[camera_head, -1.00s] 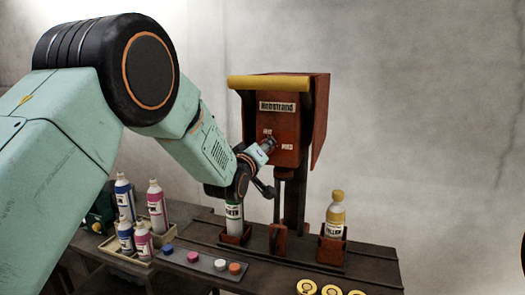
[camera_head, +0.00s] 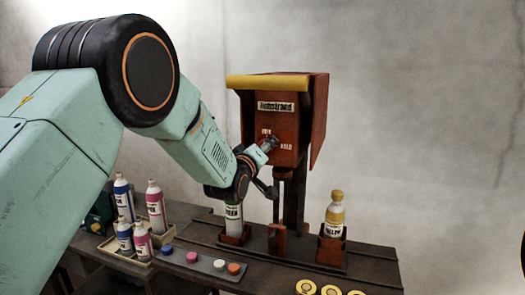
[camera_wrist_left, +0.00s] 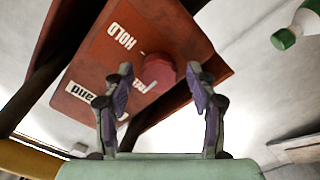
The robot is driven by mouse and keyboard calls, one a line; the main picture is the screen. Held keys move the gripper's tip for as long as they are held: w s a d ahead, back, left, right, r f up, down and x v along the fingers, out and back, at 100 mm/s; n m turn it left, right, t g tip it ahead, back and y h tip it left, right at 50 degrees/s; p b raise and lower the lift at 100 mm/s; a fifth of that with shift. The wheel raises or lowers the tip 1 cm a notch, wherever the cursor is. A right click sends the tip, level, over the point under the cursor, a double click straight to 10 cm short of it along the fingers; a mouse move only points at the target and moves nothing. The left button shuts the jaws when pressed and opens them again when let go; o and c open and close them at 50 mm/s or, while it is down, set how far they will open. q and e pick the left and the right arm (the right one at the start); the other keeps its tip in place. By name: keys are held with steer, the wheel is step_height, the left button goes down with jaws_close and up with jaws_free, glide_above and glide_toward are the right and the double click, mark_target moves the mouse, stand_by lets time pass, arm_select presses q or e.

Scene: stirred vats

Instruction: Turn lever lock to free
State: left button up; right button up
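The lever lock is a round red knob (camera_wrist_left: 158,72) with a white mark, on the front of a rust-red box (camera_head: 285,128). In the left wrist view the mark points down-left, toward a label partly hidden by a finger; the HOLD label (camera_wrist_left: 121,37) is up-left of the knob. My left gripper (camera_wrist_left: 161,80) is open, with a finger on each side of the knob and visible gaps between. In the head view the left gripper (camera_head: 268,145) is at the box front, hiding the knob. My right gripper is not in view.
A yellow bar (camera_head: 268,82) juts from the box top. A green-labelled bottle (camera_head: 233,217) stands below my left wrist, and a yellow bottle (camera_head: 335,212) at right. Coloured caps (camera_head: 192,257) lie along the bench front.

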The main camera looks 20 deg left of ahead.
arm_select(q)
steer(key=shift+s+a+r, duration=0.15)
steer(key=shift+s+r, duration=0.05)
steer(key=s, duration=1.1)
steer(key=shift+s+a, duration=0.2)
steer(key=shift+s, duration=0.2)
steer(key=shift+f, duration=0.1)
steer(key=s+f+m+g+b, duration=0.2)
steer(key=s+f+m+g, duration=0.45)
steer(key=f, duration=0.95)
steer(key=s+f+m+g+b, duration=0.1)
steer(key=s+f+g+b, duration=0.15)
steer(key=s+f, duration=0.95)
steer(key=s+f+g+b, duration=0.7)
steer(key=s+f+g, duration=0.2)
steer(key=s+f, duration=1.7)
steer(key=shift+a+m+y, duration=0.2)
steer(key=shift+m+y, duration=0.1)
steer(key=shift+m, duration=0.15)
